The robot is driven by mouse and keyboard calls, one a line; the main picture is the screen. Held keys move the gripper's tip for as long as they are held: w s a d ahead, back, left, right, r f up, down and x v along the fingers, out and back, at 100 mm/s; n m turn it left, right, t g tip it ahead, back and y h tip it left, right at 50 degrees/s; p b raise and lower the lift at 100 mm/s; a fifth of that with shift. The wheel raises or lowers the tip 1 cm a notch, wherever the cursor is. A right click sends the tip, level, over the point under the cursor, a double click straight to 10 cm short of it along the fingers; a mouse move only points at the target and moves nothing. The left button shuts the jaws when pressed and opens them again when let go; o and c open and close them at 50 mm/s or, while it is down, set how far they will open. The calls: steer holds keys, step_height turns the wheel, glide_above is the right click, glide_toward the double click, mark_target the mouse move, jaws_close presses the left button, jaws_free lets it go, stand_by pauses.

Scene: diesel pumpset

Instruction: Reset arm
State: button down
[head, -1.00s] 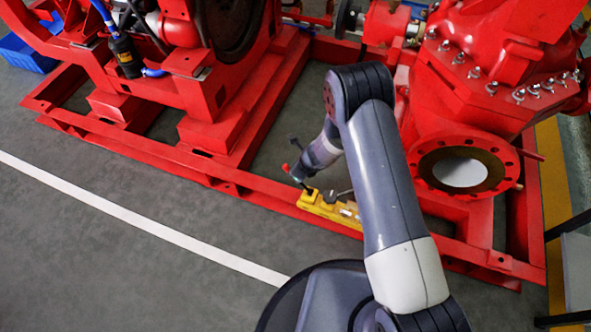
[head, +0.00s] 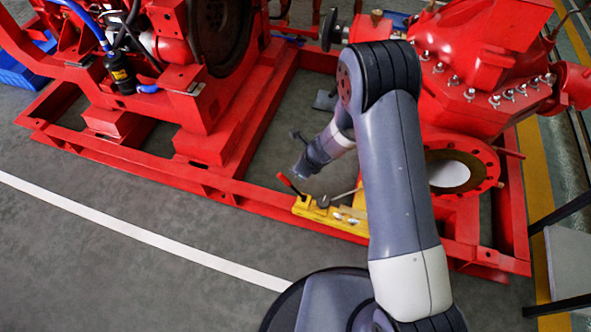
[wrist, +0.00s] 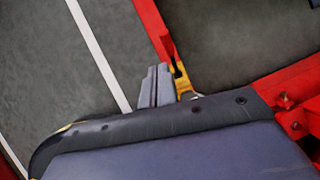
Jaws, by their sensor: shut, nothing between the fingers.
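My gripper (head: 302,173) is shut and empty at the end of my bent arm, over the dark floor inside the red base frame. In the head view it is just above and right of a red lever (head: 288,184), with a small gap in the picture. The lever stands at the left end of a yellow fixture (head: 330,213) on the frame's front beam. My arm hides the fixture's right part. In the wrist view my gripper's grey fingers (wrist: 154,82) are together, left of the red lever (wrist: 167,47) and yellow fixture (wrist: 181,80).
The red engine (head: 185,95) stands at left and the red pump (head: 475,85) at right, with its flanged opening (head: 455,172) close beside my arm. The red base frame (head: 140,158) runs along the front. Grey floor with a white line (head: 140,232) is clear at lower left.

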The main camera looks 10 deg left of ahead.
steer(key=shift+r, duration=0.25)
